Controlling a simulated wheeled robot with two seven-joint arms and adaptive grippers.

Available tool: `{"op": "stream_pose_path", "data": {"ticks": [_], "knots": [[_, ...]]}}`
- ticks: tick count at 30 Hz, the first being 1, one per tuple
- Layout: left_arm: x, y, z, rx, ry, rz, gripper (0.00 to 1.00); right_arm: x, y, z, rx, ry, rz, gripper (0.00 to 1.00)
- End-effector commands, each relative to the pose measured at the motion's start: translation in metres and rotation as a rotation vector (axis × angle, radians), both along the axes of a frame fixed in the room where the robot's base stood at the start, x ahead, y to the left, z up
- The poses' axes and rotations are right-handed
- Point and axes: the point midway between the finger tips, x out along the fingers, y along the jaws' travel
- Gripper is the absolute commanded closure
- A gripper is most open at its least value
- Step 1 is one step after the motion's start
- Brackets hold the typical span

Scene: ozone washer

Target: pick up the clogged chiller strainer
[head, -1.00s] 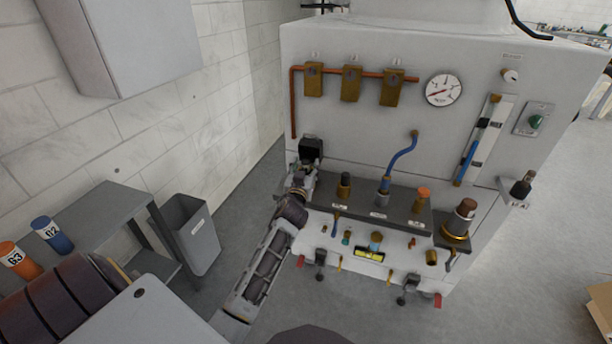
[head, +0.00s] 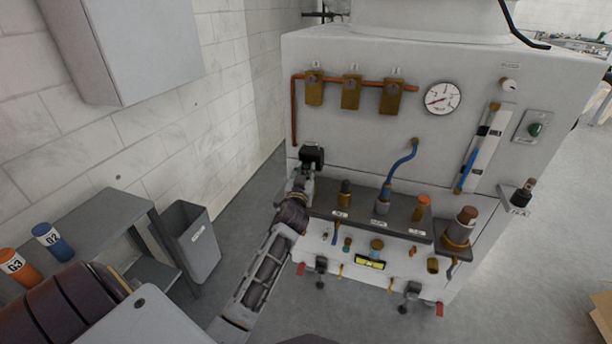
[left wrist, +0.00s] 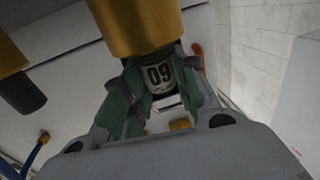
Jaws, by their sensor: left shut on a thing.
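My left gripper (head: 311,163) is at the left end of the grey shelf on the machine front, left of a brass fitting with a dark top (head: 345,192). In the left wrist view its green-padded fingers (left wrist: 152,90) are shut on a piece with a white "09" label (left wrist: 159,75). A brass cylinder (left wrist: 138,25) shows right above the label. I take this labelled piece for the strainer, but most of it is hidden by the fingers, and I cannot tell whether it is joined to the cylinder. My right gripper is not in view.
The shelf (head: 400,222) also bears a blue-hosed fitting (head: 383,203) and an orange-capped one (head: 422,207). A larger brown-capped fitting (head: 462,228) stands at its right. Copper pipe (head: 293,115) and brass blocks are above. A grey bin (head: 190,240) stands at left.

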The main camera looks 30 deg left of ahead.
Motion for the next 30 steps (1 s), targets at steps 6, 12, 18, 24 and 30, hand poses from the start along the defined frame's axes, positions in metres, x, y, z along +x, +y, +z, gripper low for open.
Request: {"op": "stream_pose_path", "data": {"ticks": [6,12,18,24,30], "knots": [[0.0,0.0,0.033,0.001,-0.005,-0.001,0.97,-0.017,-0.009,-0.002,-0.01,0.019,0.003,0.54],[0.0,0.0,0.073,0.001,-0.005,-0.002,0.97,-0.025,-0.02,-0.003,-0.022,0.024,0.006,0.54],[0.0,0.0,0.117,0.0,-0.006,-0.001,0.97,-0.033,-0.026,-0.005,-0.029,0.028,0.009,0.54],[0.0,0.0,0.159,0.0,-0.005,-0.001,0.97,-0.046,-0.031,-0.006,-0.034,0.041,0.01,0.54],[0.0,0.0,0.202,0.0,-0.006,-0.001,0.97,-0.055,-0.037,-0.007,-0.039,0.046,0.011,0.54]]}}
